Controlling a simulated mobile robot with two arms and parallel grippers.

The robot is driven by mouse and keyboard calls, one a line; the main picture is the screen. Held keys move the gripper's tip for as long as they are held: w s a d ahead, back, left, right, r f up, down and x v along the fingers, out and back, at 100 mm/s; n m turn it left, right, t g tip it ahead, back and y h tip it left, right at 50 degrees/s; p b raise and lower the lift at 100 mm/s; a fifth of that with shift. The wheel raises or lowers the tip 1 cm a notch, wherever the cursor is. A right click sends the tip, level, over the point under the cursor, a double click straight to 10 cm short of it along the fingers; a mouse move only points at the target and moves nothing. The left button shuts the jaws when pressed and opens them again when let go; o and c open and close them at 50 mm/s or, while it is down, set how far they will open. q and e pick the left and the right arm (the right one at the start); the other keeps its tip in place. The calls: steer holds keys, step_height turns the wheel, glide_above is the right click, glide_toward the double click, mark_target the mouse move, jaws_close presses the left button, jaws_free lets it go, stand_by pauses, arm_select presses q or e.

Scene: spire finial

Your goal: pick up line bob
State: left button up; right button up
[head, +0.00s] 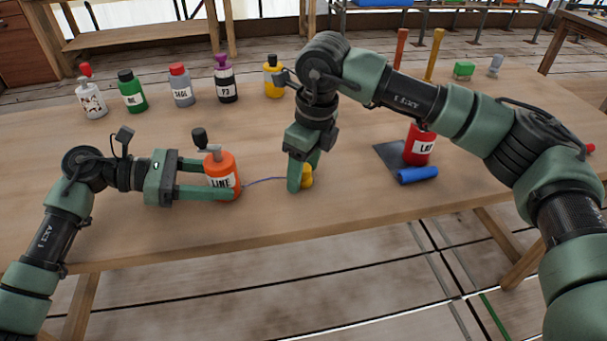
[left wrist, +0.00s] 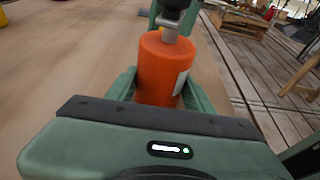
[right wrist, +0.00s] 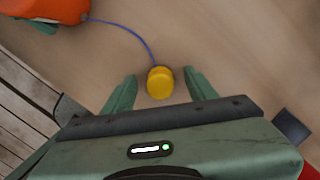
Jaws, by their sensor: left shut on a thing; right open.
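The line bob is a small yellow piece (head: 307,176) on the table, joined by a thin blue line to the orange bottle labelled LINE (head: 222,170). My left gripper (head: 205,180) is shut on the orange bottle, which stands upright with a dark knob on top; the bottle also shows in the left wrist view (left wrist: 162,72). My right gripper (head: 303,178) points down at the bob with its fingers open. In the right wrist view the yellow bob (right wrist: 160,82) lies between the open fingertips (right wrist: 160,88), with a gap on each side. In the head view the fingers partly hide the bob.
Several bottles, including a green one (head: 131,92) and a yellow one (head: 273,80), stand along the back. The front left of the table is clear.

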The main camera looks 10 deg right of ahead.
jaws_close()
step_height(320, 180, up, 10)
steer(key=shift+r, duration=0.1)
stand_by(0.5)
steer(key=shift+f, duration=4.55)
